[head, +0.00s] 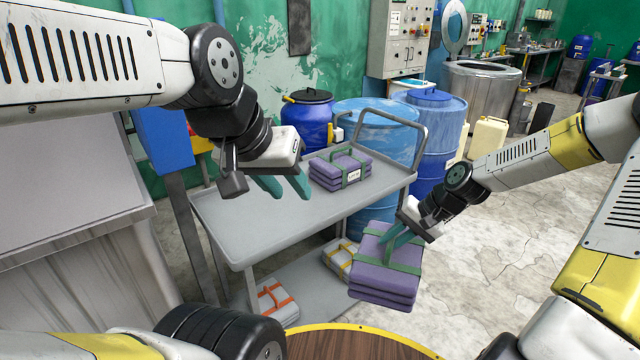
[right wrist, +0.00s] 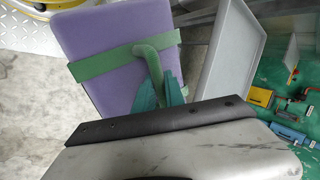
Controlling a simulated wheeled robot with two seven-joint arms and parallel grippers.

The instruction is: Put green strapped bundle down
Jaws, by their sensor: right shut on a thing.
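A purple bundle with green straps (head: 385,268) hangs from my right gripper (head: 396,238), which is shut on its green strap handle. It is in the air in front of the cart's right end, and fills much of the right wrist view (right wrist: 105,50). A second purple bundle with green straps (head: 341,170) lies on the top shelf of the grey cart (head: 270,225). My left gripper (head: 287,187) is over the cart's top, left of that second bundle, with its green fingers apart and nothing between them.
The cart's lower shelf holds a bundle with yellow straps (head: 341,256) and one with orange straps (head: 274,302). Blue drums (head: 432,125) stand behind the cart. A round wooden top with a yellow rim (head: 350,345) is at the bottom. Bare floor (head: 510,230) lies to the right.

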